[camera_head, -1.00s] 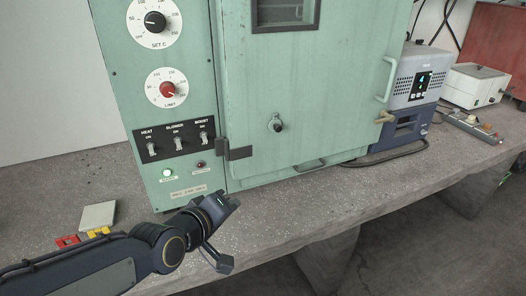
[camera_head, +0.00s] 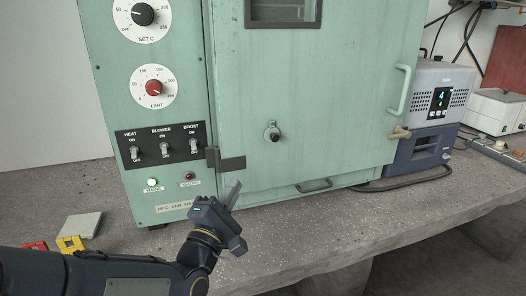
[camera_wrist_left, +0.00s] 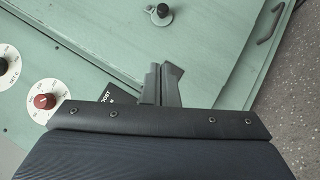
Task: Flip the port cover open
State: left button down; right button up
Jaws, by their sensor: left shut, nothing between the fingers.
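The port cover (camera_head: 272,132) is a small dark round piece with a light metal tab, on the green oven door right of the latch. It hangs shut over its spot on the door. It also shows at the top of the left wrist view (camera_wrist_left: 160,14). My left gripper (camera_head: 232,190) is shut and empty, fingers pointing up, in front of the oven's lower edge, below and left of the cover and apart from it. Its closed fingers (camera_wrist_left: 163,82) show in the wrist view. My right gripper is out of view.
The green oven's dark latch bracket (camera_head: 226,162) is just above my left fingers. Switches (camera_head: 163,149) and dials are on the left panel. A door handle (camera_head: 402,90) juts out at right. A grey-blue device (camera_head: 425,120) stands beside the oven.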

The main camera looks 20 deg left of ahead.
pick_arm(q)
jog(key=p, duration=0.1)
send_near(270, 136)
jog(key=w+a, duration=0.2)
jog(key=shift+w+d+r+p, duration=0.25)
jog(key=shift+w+d+r, duration=0.1)
jog(key=shift+w+d, duration=0.15)
jog(key=shift+w+d+r+p, duration=0.2)
jog(key=shift+w+d+r, duration=0.15)
jog(key=shift+w+d, duration=0.15)
jog(key=shift+w+d+r, duration=0.15)
jog(key=shift+w+d, duration=0.1)
jog(key=shift+w, duration=0.1)
